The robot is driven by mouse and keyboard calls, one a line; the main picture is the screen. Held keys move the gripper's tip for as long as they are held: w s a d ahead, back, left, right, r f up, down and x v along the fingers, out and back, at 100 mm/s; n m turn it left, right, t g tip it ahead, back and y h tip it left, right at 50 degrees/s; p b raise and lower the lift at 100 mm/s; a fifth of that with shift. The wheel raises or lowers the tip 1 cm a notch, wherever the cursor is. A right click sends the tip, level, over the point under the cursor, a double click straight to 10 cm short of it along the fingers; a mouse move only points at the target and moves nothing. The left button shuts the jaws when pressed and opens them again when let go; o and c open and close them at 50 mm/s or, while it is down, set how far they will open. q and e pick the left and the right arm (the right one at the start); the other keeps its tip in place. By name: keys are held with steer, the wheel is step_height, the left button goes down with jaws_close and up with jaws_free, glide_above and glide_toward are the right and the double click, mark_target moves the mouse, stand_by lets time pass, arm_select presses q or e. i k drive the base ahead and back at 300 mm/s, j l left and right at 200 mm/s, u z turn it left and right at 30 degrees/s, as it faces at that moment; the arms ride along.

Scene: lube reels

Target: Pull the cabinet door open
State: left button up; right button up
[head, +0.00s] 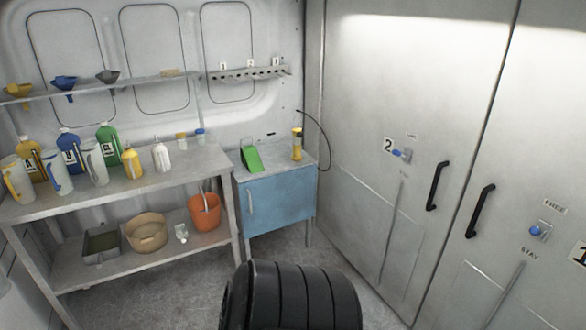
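A small cabinet with a blue door (283,204) stands against the back wall, to the right of the long shelf table. The door looks shut. A pale vertical handle (250,201) is near its left edge. The cabinet's grey top (277,163) holds a green wedge-shaped thing (251,158) and a yellow bottle (297,144), with a thin black hose curving beside it. Neither of my grippers is in view.
The grey table (172,176) at left holds bottles and jugs, with a tray, a basin and an orange bucket (205,212) below. Tall grey doors with black handles (437,186) (480,211) fill the right side. Bare floor (283,246) shows before the cabinet.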

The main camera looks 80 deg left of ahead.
mark_target(277, 200)
steer(key=u, duration=2.85)
steer(key=i, duration=0.45)
steer(key=i+j+z, duration=0.1)
steer(key=i, duration=0.3)
